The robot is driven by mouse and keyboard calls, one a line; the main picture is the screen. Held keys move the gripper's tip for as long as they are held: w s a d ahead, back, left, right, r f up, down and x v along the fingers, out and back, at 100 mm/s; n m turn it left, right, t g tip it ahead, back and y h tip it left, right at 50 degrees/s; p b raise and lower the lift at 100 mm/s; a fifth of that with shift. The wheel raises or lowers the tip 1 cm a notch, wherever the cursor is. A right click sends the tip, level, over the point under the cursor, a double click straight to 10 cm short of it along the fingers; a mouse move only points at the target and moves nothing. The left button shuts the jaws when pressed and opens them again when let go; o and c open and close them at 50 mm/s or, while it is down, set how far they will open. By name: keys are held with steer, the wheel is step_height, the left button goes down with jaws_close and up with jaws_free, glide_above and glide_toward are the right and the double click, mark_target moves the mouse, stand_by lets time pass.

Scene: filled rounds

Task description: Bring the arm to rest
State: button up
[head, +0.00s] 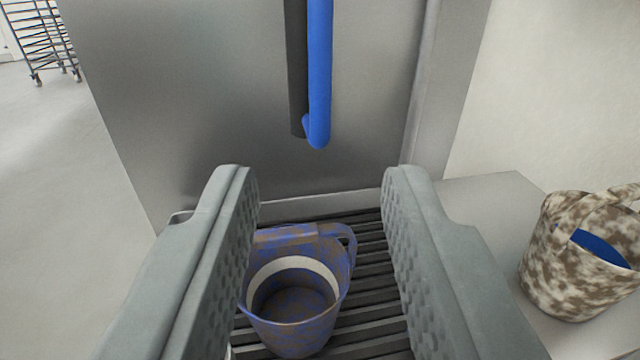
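My gripper (315,185) is open, with its two grey fingers wide apart and nothing between the fingertips. Below and between the fingers, a blue and brown mottled bucket (297,335) with a pale inner band stands upright on a dark slatted grate (375,290). The bucket has a handle on its right side. The left finger hides part of the bucket's left edge. I cannot tell whether the finger touches it.
A steel panel (200,90) with a blue vertical bar handle (319,75) stands ahead. At right, a brown and cream mottled bucket (570,265), blue inside, stands on a grey ledge (490,205). A wire rack on wheels (45,35) stands far left. The floor at left is clear.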

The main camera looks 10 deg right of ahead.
steer(key=s+a+r+n+y, duration=0.1)
steer(key=s+a+r, duration=0.4)
steer(key=s+a, duration=0.3)
steer(key=s+a+r+y, duration=0.1)
steer(key=s+a+r, duration=0.3)
steer(key=s+a, duration=0.5)
steer(key=shift+s+a+r+n+y, duration=0.3)
steer(key=shift+a+r+n+y, duration=0.05)
steer(key=shift+a+n+y, duration=0.05)
